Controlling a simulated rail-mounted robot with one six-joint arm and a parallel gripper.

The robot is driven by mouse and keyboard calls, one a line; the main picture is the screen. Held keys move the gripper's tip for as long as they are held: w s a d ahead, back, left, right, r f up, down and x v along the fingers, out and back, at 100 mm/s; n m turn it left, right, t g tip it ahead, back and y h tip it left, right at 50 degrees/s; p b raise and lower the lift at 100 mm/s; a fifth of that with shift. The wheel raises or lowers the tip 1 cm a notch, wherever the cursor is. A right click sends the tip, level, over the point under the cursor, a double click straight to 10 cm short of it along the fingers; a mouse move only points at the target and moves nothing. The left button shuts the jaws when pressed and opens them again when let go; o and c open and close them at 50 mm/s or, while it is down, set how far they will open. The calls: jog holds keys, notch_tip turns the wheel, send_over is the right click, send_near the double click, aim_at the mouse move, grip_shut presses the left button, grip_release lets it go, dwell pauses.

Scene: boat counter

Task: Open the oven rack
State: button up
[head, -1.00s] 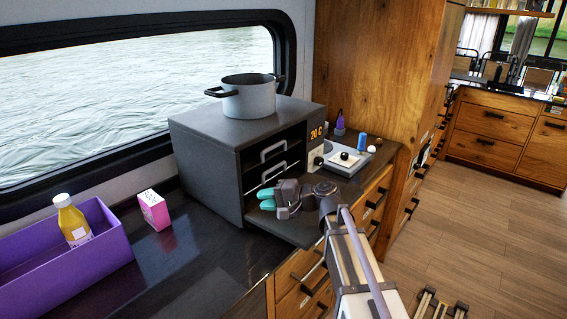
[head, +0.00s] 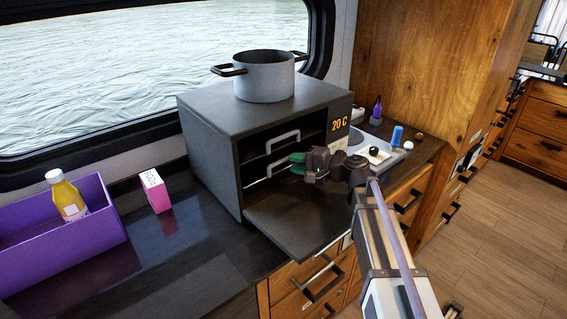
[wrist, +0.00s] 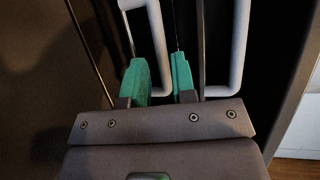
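The dark grey oven (head: 217,168) stands on the counter with its door (head: 290,220) folded down. Inside are two racks, one above the other, with light grey handles: an upper handle (head: 284,138) and a lower handle (head: 266,173). My gripper (head: 297,163) is at the oven mouth, its teal fingertips close to the handles. In the wrist view the fingers (wrist: 161,70) are apart. One handle's bar (wrist: 157,40) shows in line with the gap between them, and another handle (wrist: 239,45) lies to the right. Contact cannot be told.
A grey pot (head: 264,78) stands on the oven. A purple bin (head: 70,240) with a yellow bottle (head: 67,198) and a pink box (head: 155,190) are on the counter at left. A hob (head: 370,150) and small items are at right.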

aim_at(285, 161)
jog(key=x, duration=0.5)
jog(key=shift+a, duration=0.1)
jog(key=shift+c, duration=0.4)
grip_shut()
